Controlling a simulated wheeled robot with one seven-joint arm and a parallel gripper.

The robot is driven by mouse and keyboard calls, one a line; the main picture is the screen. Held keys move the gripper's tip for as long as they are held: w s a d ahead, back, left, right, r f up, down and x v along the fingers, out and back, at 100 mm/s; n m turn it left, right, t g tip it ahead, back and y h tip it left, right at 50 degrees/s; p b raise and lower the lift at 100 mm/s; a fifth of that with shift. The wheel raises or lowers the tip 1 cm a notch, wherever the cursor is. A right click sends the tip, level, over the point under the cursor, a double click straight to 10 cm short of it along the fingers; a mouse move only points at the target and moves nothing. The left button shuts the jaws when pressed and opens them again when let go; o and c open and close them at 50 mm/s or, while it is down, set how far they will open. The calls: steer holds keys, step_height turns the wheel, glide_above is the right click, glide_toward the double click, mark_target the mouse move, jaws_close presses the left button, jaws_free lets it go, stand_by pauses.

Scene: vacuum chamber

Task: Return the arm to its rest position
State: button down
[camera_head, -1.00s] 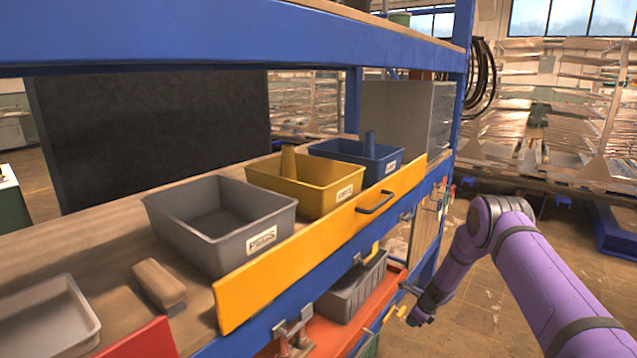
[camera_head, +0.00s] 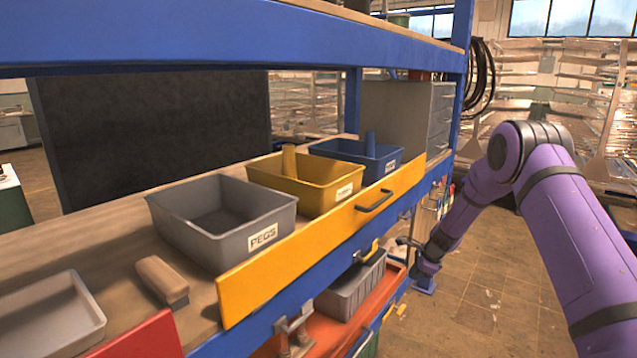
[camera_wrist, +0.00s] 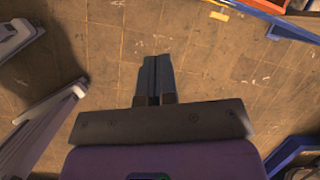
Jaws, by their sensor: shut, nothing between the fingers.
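My purple arm (camera_head: 560,215) reaches in from the right edge and bends at a raised elbow. Its forearm slopes down and left to the front of the blue rack. In the wrist view my gripper (camera_wrist: 156,62) is shut and empty, its two dark fingers side by side. Bare brown floor lies beyond the fingertips. In the head view the fingers are too small and dark to make out at the forearm's low end.
The shelf carries a grey PEGS bin (camera_head: 225,222), a yellow bin (camera_head: 308,184) and a blue bin (camera_head: 357,160). A yellow drawer front (camera_head: 320,244) with a handle runs along its edge. An orange lower shelf (camera_head: 385,291) is close to the arm's low end. Open floor (camera_head: 490,290) lies right.

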steer(key=s+a+r+n, duration=0.1)
steer(key=s+r+n, duration=0.2)
steer(key=s+r, duration=0.55)
steer(key=s+a+r+n, duration=0.1)
steer(key=s+r+n, duration=0.3)
steer(key=r, duration=1)
steer(key=s+a+r+n, duration=0.1)
steer(key=s+r+n, duration=0.35)
steer(key=r, duration=0.75)
steer(key=s+r+n+t+h, duration=0.15)
steer(key=s+r, duration=0.25)
steer(key=s, duration=0.5)
steer(key=s+r+n, duration=0.2)
steer(key=s+r, duration=0.2)
steer(key=s, duration=0.4)
steer(key=s+d+n+h, duration=0.2)
steer(key=s+n, duration=0.3)
steer(key=s, duration=1.3)
steer(key=shift+s+f+n+t, duration=0.15)
steer(key=shift+n+t, duration=0.15)
steer(key=shift+t, duration=0.05)
steer(key=shift+d, duration=0.1)
